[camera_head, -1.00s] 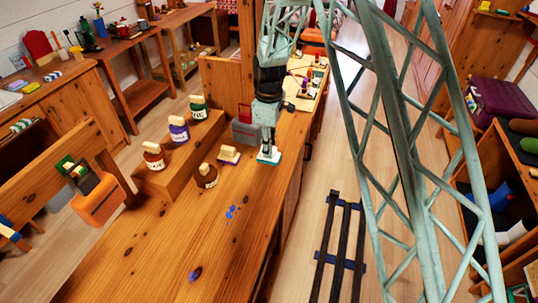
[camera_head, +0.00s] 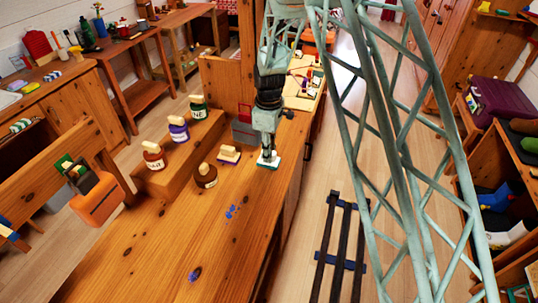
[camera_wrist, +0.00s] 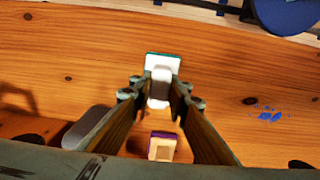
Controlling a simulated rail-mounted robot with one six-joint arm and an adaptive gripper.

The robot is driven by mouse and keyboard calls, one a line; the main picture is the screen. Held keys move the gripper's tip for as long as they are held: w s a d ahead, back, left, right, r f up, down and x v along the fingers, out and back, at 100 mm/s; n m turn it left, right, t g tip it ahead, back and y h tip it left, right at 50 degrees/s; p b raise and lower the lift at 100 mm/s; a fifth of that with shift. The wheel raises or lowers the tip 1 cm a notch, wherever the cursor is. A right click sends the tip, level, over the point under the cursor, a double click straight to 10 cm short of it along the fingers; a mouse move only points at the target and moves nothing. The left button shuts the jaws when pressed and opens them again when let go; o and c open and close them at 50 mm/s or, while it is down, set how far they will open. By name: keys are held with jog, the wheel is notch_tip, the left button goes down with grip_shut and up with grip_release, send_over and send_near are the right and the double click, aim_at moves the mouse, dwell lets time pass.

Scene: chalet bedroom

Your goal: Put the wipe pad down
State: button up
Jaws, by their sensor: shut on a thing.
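The wipe pad (camera_head: 268,161) is a white block with a green edge, at the right side of the wooden bench top (camera_head: 130,262). In the wrist view the pad (camera_wrist: 164,61) shows beyond my fingertips, with its white handle between them. My gripper (camera_head: 267,152) points down at the pad and is shut on its handle; it also shows in the wrist view (camera_wrist: 160,88). The pad is at or just above the wood; I cannot tell whether it touches. Blue stains (camera_head: 232,211) lie nearer the camera, and another blue spot (camera_head: 195,274) lies further forward.
A purple-based wooden-handled block (camera_head: 229,154) stands left of the pad. A brown jar (camera_head: 205,176) is beside it. Several labelled jars, including a purple one (camera_head: 179,129), stand on a wooden step (camera_head: 158,182). A grey-red box (camera_head: 244,131) is behind. The front bench top is mostly clear.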

jog(key=shift+f, duration=0.1)
dwell(0.3)
jog(key=o, duration=0.9)
jog(key=shift+o, duration=0.2)
notch_tip(320, 180, up, 11)
jog(key=shift+r+p, duration=0.2)
jog(key=shift+p, duration=0.4)
jog(key=shift+r, duration=0.45)
jog(key=shift+r, duration=0.1)
